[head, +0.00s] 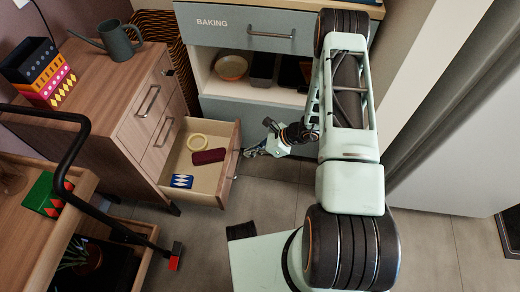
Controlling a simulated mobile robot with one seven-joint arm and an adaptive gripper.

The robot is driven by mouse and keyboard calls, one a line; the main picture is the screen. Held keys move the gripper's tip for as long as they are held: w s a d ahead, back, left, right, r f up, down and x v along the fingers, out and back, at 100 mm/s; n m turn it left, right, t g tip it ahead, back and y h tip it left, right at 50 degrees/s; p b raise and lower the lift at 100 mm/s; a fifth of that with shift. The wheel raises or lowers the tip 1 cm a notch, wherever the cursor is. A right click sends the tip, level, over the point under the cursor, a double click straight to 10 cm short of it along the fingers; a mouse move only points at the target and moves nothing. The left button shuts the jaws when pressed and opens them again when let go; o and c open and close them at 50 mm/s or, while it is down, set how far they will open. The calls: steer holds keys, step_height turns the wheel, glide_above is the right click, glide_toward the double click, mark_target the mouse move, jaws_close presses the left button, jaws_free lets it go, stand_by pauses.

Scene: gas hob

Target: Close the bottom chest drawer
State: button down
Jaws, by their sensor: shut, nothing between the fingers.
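The wooden chest (105,85) stands at the left with its bottom drawer (223,178) pulled out to the right. Inside the drawer lie a yellow ring (196,142), a dark red item (208,156) and a blue and white patterned item (181,181). The two drawers above, with bar handles (149,101), look shut. My gripper (249,152) is shut and empty, just right of the open drawer's front, near its handle. I cannot tell whether it touches the drawer front.
A grey cabinet marked BAKING (225,28) stands behind, with an open shelf holding a bowl (231,67) and trays. A watering can (118,40) and patterned boxes (45,75) sit on the chest. A wooden cart with a black rail (75,140) fills the front left. Floor (265,205) is clear right of the drawer.

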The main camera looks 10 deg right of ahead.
mark_target(232, 153)
steer(key=shift+w+a+f, duration=0.1)
steer(key=shift+w+a, duration=0.15)
steer(key=shift+a, duration=0.4)
steer(key=shift+w+a+r, duration=0.1)
steer(key=shift+w+a, duration=0.1)
steer(key=shift+a, duration=0.45)
steer(key=shift+w+a+f, duration=0.1)
steer(key=shift+w+a, duration=0.15)
steer(key=shift+a, duration=0.4)
steer(key=shift+a+b, duration=0.1)
steer(key=shift+b, duration=0.2)
